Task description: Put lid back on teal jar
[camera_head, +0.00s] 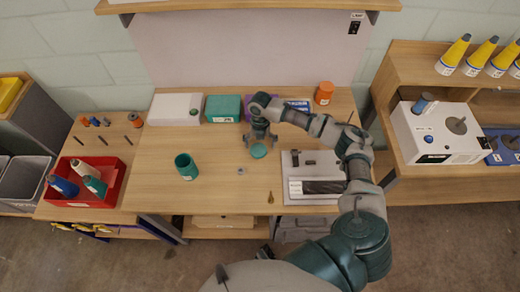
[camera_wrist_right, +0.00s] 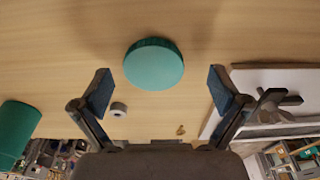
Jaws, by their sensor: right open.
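The teal jar (camera_head: 186,166) stands upright and open-topped on the left part of the wooden table. It shows at the left edge of the right wrist view (camera_wrist_right: 16,130). The teal round lid (camera_head: 258,151) lies flat on the table, to the right of the jar and apart from it. In the right wrist view the lid (camera_wrist_right: 154,64) sits ahead of and between the fingertips. My right gripper (camera_head: 260,139) is open and empty, just above and behind the lid. Its two fingers also show in the right wrist view (camera_wrist_right: 160,90). My left gripper is not in view.
A small grey ring (camera_head: 240,171) and a brass piece (camera_head: 270,197) lie near the lid. A grey tray with a dark tool (camera_head: 310,187) is at right. A white box (camera_head: 175,108), teal box (camera_head: 223,108) and orange jar (camera_head: 324,93) line the back. Table between jar and lid is clear.

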